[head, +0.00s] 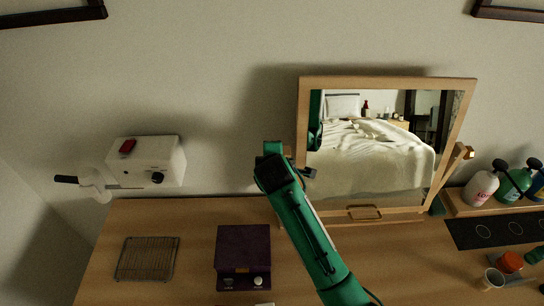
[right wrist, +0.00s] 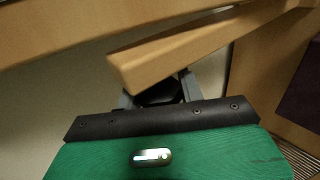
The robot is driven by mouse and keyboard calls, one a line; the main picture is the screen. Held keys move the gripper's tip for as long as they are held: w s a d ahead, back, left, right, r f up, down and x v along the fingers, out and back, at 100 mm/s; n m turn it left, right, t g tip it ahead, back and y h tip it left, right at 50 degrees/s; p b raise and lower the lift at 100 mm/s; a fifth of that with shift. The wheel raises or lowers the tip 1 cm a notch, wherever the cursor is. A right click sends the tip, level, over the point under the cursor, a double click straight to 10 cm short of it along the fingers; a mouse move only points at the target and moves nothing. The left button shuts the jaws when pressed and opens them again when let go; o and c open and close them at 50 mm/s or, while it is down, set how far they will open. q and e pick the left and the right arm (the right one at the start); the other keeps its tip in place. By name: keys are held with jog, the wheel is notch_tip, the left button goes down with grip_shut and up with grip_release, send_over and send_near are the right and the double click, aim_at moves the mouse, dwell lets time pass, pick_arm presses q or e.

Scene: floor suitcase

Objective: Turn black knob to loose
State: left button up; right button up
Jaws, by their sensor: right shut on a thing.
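A wood-framed mirror (head: 301,115) stands tilted on the wooden table. In the head view my right gripper (head: 309,173) is at the left side of its frame, mostly hidden behind my green wrist. In the right wrist view my right gripper (right wrist: 158,92) is shut on a black knob (right wrist: 157,94), just below a wooden bar (right wrist: 185,50) of the stand. The knob is partly hidden by the bar and the gripper body, so its turn angle cannot be told. My left gripper is not in view.
A white box (head: 140,152) with a red switch and a dial is on the wall at left. A wire rack (head: 147,258) and a purple box (head: 243,248) are on the table. Bottles (head: 480,188), a cup (head: 492,279) and a red-lidded jar (head: 510,262) are at right.

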jog(key=o, duration=1)
jog(key=shift+s+r+b, duration=0.25)
jog(key=shift+s+b, duration=0.15)
jog(key=shift+s, duration=0.15)
jog(key=shift+b+v, duration=1.9)
jog(key=shift+v, duration=4.4)
jog(key=shift+w+r, duration=0.1)
